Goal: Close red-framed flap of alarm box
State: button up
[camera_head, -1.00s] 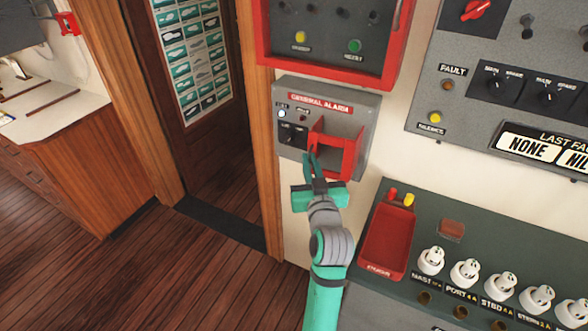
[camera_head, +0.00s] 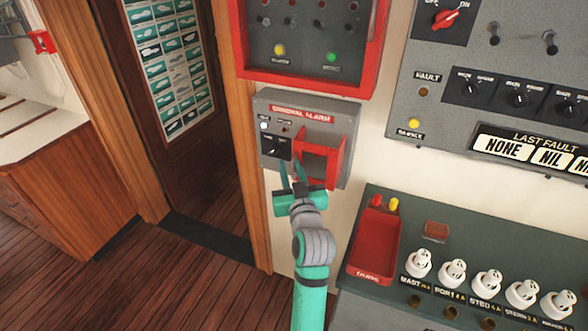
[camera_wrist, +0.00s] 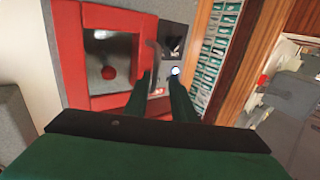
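The grey alarm box (camera_head: 345,130), with a red "GENERAL ALARM" label, is on the wall in the head view. Its red-framed flap (camera_head: 335,163) is at the box's lower right and appears to stand out from the face. In the wrist view the red frame (camera_wrist: 77,55) fills the left, and a red button (camera_wrist: 108,72) shows within its opening. My gripper (camera_head: 291,168) is at the flap's lower left side. In the wrist view my gripper (camera_wrist: 160,82) has its fingers apart, right of the frame. A dark curved piece lies near the left fingertip; contact is unclear.
A red-framed panel (camera_head: 368,50) is directly above the box. A console with a red tray (camera_head: 376,245) and several white knobs stands at lower right. A wooden door post (camera_head: 238,120) is close on the left. Floor is open at lower left.

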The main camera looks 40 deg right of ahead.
jog(key=shift+o, duration=0.7)
jog(key=shift+w+a+r, duration=0.4)
jog(key=shift+a+r, duration=0.15)
jog(key=shift+a, duration=0.05)
jog(key=shift+s+d, duration=0.1)
jog(key=v, duration=1)
jog(key=shift+s+f, duration=0.45)
